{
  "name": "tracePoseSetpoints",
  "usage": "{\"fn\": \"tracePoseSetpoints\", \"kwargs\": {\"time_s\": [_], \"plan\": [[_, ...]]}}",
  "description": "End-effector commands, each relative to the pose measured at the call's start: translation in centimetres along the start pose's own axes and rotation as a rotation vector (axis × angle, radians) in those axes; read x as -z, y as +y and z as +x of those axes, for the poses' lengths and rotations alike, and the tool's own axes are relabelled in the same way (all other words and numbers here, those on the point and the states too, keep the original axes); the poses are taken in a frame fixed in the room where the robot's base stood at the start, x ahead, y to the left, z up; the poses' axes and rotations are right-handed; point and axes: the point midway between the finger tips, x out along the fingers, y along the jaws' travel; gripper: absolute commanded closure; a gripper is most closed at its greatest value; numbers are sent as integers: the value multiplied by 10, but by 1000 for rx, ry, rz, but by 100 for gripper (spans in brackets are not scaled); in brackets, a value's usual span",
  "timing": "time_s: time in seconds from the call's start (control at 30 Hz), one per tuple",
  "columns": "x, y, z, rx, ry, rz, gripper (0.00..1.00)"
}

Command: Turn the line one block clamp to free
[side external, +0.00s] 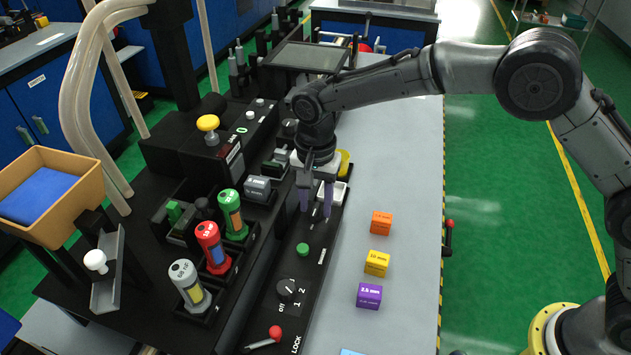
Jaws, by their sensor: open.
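A lever with a red ball end (275,332) sits at the near end of the black panel, with the word LOCK printed to its right. No FREE label shows, and I cannot tell if this lever is the line one block clamp. A round black knob (289,289) marked off, 1 and 2 is just behind the lever. My gripper (316,208) points down over the far part of the panel, well behind the knob and lever. Its two fingers are apart, with nothing seen between them. The arm hides part of the panel behind it.
Grey, red (212,247) and green (232,215) cylinders stand left of the panel. Orange, yellow (377,263) and purple (369,296) blocks sit on the grey table (405,200). A red-ended handle (449,224) sticks out at the table's right edge. An orange bin (85,190) is at left.

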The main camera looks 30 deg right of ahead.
Motion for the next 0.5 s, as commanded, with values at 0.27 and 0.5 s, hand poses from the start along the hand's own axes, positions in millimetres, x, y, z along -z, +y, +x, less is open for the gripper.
{"fn": "tracePoseSetpoints", "kwargs": {"time_s": [0.27, 0.5], "plan": [[0, -1, -51, 8, 2, 0, 55], [0, -1, -101, 7, 2, 0, 55]]}}
